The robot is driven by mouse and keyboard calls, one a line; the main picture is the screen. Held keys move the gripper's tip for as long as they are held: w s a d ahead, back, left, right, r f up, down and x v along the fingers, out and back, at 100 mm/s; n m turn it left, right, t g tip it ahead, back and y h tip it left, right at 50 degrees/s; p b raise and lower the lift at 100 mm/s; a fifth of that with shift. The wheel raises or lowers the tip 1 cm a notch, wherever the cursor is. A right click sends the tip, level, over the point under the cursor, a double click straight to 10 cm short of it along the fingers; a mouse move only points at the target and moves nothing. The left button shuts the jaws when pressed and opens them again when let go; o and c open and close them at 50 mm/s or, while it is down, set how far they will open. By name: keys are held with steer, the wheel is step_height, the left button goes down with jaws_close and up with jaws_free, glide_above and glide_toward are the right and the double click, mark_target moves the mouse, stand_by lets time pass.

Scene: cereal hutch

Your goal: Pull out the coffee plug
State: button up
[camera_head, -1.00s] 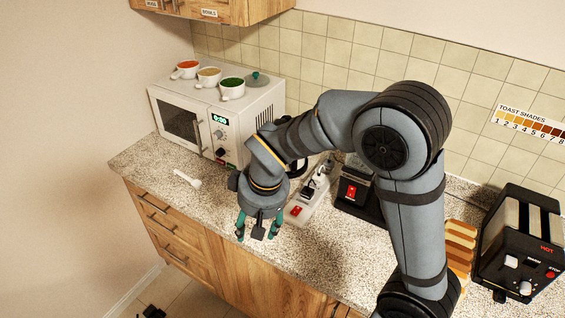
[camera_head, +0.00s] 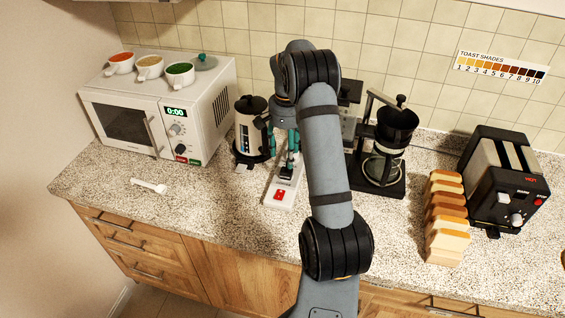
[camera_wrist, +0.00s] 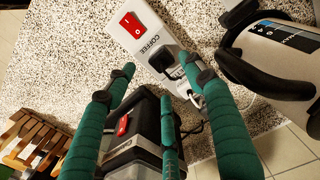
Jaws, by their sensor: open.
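A white power strip (camera_head: 280,191) lies on the counter with a red switch (camera_head: 279,196). In the wrist view the strip (camera_wrist: 128,42) carries the red switch (camera_wrist: 133,24) and the word COFFEE. In the head view my gripper (camera_head: 287,158) points down over the strip's back part, hiding the plugs there.
The kettle (camera_head: 250,130) stands close left of my gripper, the black coffee maker (camera_head: 385,155) close right. The microwave (camera_head: 160,110) is further left. Bread slices (camera_head: 446,215) and the toaster (camera_head: 500,185) are at right. The counter's front left is clear except for a white spoon (camera_head: 149,186).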

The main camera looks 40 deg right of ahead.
mark_target(286, 171)
step_height(286, 171, down, 8)
steer(key=shift+r+p, duration=0.1)
steer(key=shift+p, duration=0.85)
steer(key=shift+c, duration=0.4)
steer(key=shift+a, duration=0.1)
steer(key=c, duration=1.1)
steer(key=shift+r, duration=0.2)
steer(key=shift+r+p, duration=1.9)
steer(key=shift+r, duration=0.9)
